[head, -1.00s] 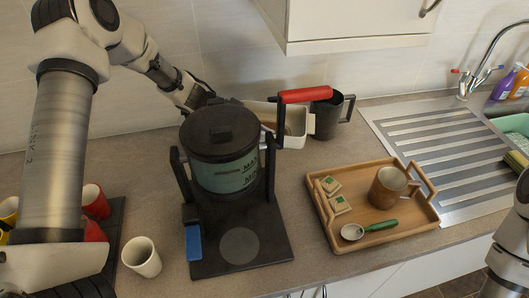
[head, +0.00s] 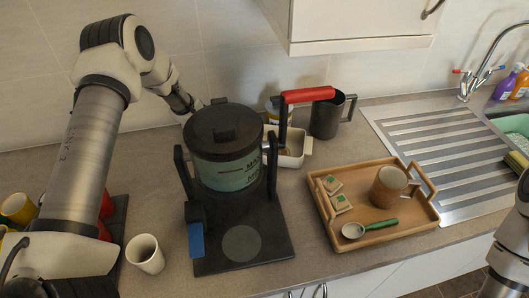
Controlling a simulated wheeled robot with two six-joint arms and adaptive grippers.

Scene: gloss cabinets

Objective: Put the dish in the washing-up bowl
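The white dish (head: 293,157) sits on the worktop behind and right of the black coffee maker (head: 224,133). The green washing-up bowl (head: 514,125) is in the sink at the right edge, partly cut off. My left arm reaches in from the left to the back of the coffee maker; its gripper is hidden there. My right arm shows at the lower right edge, and its fingers are not seen.
A wooden tray (head: 345,235) holds a mug, a green-handled scoop and small packets. A white cup (head: 145,254) stands front left. The ribbed drainer (head: 433,140) is bare. A wall cabinet (head: 355,22) overhangs.

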